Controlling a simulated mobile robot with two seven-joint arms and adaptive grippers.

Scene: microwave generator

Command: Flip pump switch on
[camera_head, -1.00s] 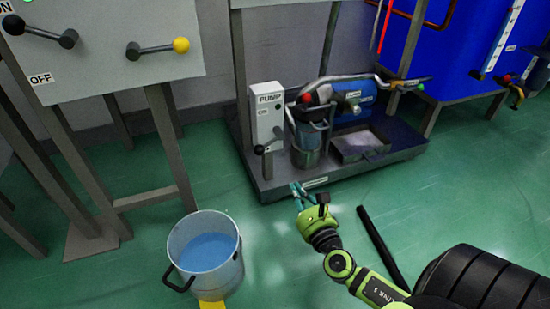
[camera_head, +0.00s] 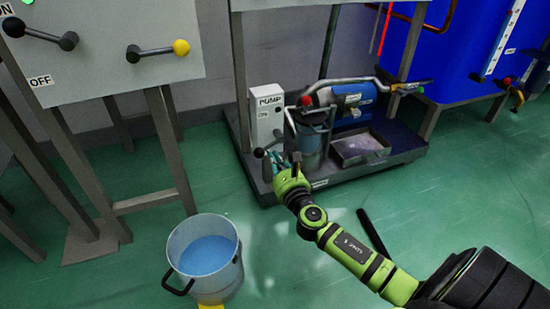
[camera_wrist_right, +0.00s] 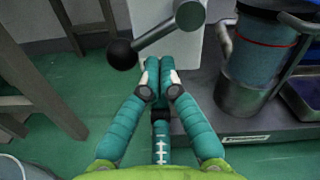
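The pump switch box (camera_head: 265,102), a white panel marked PUMP, stands at the left end of the low grey platform. Its lever has a dark ball knob (camera_head: 259,153) at its lower left end. In the right wrist view the black knob (camera_wrist_right: 122,54) and grey lever run up to the round pivot at upper right. My right gripper (camera_head: 272,162) is close to the knob in the head view. In the wrist view its teal fingertips (camera_wrist_right: 159,72) are together, with nothing seen between them, just below the lever; I cannot tell whether they touch it. My left gripper is not in view.
A metal canister (camera_head: 307,148), a blue motor (camera_head: 352,104) and a tray (camera_head: 360,148) share the platform (camera_head: 390,168) right of the switch. A bucket of blue liquid (camera_head: 208,255) stands on the floor at front. A panel with two levers (camera_head: 105,50) is at left.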

